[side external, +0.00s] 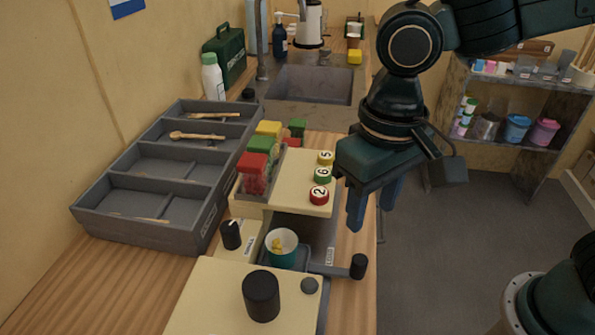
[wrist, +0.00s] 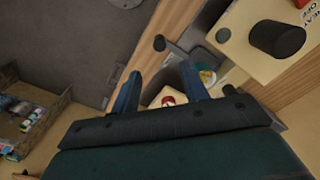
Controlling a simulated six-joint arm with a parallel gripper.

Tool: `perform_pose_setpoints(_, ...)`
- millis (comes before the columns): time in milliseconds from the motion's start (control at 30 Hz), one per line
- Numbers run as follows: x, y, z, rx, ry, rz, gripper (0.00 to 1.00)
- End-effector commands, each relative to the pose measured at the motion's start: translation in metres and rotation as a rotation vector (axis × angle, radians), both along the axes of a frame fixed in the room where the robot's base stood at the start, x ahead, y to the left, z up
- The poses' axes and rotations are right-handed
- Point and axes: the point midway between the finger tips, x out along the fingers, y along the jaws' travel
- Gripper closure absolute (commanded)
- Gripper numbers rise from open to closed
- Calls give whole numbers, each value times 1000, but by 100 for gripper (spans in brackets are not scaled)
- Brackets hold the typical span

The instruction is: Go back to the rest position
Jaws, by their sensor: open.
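My gripper (side external: 372,208) hangs at the right edge of the counter in the side view, beside the machine with the numbered buttons. Its two blue fingers are apart with nothing between them. In the wrist view the open fingers (wrist: 160,92) point toward the counter edge. The red button marked 2 (side external: 319,195) is the closest button to my gripper. The green button marked 6 (side external: 322,175) and the yellow button marked 5 (side external: 325,157) sit behind it. A teal-and-white cup (side external: 281,246) with something yellow inside stands in the machine's lower bay.
A grey compartment tray (side external: 150,231) with wooden utensils lies on the left. Red, green and yellow-topped containers (side external: 254,172) stand beside the buttons. A black knob (side external: 261,294) rises from the front panel. A shelf (side external: 512,82) stands at right. The floor right of the counter is clear.

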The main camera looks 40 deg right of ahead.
Motion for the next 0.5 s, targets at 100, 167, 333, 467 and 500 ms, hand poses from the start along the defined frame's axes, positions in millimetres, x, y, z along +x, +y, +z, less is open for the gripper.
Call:
perform_pose_setpoints(100, 0, 0, 8, 1, -1, 0, 55)
perform_pose_setpoints(167, 0, 0, 10, 0, 0, 0, 55)
perform_pose_setpoints(333, 0, 0, 11, 0, 0, 0, 55)
perform_pose_setpoints(467, 0, 0, 11, 0, 0, 0, 55)
perform_pose_setpoints(500, 0, 0, 11, 0, 0, 0, 55)
